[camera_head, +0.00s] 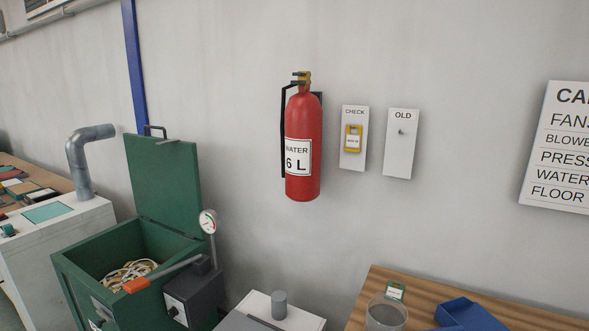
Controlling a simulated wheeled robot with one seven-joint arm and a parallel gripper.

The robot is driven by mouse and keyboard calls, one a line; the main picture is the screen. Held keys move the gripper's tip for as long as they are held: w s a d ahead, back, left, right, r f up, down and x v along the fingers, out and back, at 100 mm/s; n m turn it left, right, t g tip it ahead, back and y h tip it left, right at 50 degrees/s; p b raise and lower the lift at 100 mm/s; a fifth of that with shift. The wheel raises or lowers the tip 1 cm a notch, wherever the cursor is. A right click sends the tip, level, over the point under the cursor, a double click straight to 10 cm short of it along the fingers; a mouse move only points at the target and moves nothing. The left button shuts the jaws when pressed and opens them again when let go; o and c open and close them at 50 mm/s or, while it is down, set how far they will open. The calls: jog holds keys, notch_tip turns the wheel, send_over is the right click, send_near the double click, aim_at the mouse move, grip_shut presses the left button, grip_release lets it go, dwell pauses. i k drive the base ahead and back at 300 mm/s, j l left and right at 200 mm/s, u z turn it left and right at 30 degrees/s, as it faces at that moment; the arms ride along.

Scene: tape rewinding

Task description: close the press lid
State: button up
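The press is a green box (85,262) at the lower left, standing against the wall. Its green lid (165,188) stands raised, nearly upright, hinged at the back right edge of the box. A dark handle (155,129) sits at the lid's top edge. Pale tangled strips (130,272) lie inside the open box. A grey unit (195,290) with a round gauge (208,222) and an orange-tipped lever (137,285) is at the box's right side; the lever reaches across the box's front right corner. My gripper is not in view.
A red extinguisher (303,150) and CHECK (354,163) and OLD (401,165) boards hang on the wall. A white machine with a grey pipe (80,165) stands left of the press. A wooden table (420,290) at lower right holds a grey cup (386,316) and a blue tray (468,315).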

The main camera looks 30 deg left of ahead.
aim_at(164, 172)
jog(key=k+j, duration=0.1)
jog(key=j, duration=0.4)
jog(key=k+j, duration=0.15)
jog(key=j, duration=0.35)
jog(key=k+j+u, duration=0.1)
jog(key=j, duration=0.4)
jog(key=k+j, duration=0.1)
jog(key=j, duration=0.4)
jog(key=k+j, duration=0.1)
jog(key=j, duration=0.4)
jog(key=k+u, duration=0.05)
